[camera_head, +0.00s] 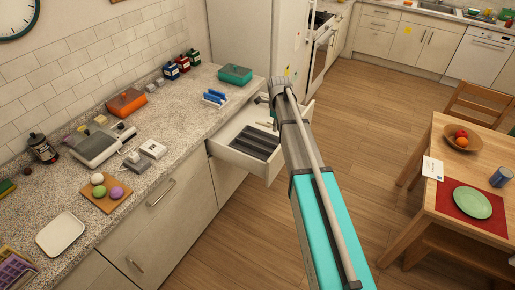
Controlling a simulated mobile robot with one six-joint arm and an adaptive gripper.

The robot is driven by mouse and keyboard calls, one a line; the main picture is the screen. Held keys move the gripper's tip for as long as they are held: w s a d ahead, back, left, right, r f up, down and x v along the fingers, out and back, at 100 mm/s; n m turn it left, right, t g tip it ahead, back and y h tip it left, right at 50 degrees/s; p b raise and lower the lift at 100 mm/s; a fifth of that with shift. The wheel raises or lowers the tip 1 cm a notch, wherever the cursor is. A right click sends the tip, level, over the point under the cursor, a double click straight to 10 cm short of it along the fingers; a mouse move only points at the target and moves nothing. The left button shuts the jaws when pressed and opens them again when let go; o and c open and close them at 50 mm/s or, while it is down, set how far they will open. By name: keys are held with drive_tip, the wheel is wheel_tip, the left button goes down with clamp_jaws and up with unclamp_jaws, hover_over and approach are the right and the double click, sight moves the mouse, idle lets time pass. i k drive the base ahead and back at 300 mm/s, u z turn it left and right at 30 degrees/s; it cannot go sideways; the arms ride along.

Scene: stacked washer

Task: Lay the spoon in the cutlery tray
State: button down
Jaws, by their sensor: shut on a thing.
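An open drawer (237,158) under the counter holds the dark, slotted cutlery tray (255,143). My arm reaches over the drawer from the lower right and covers its right part. My gripper (265,103) is small in the picture, above the far side of the drawer, beyond the tray. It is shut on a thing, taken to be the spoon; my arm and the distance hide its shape. Small pale pieces lie in the drawer behind the tray, too small to name.
On the counter stand a blue rack (214,97), a teal box (235,74), an orange box (127,102) and a board (106,194) with several round items. A wooden table (455,153) stands at right. The floor between is clear.

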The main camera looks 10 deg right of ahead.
sight(264, 141)
drive_tip(key=u, duration=0.05)
drive_tip(key=i, duration=1)
drive_tip(key=z, duration=0.05)
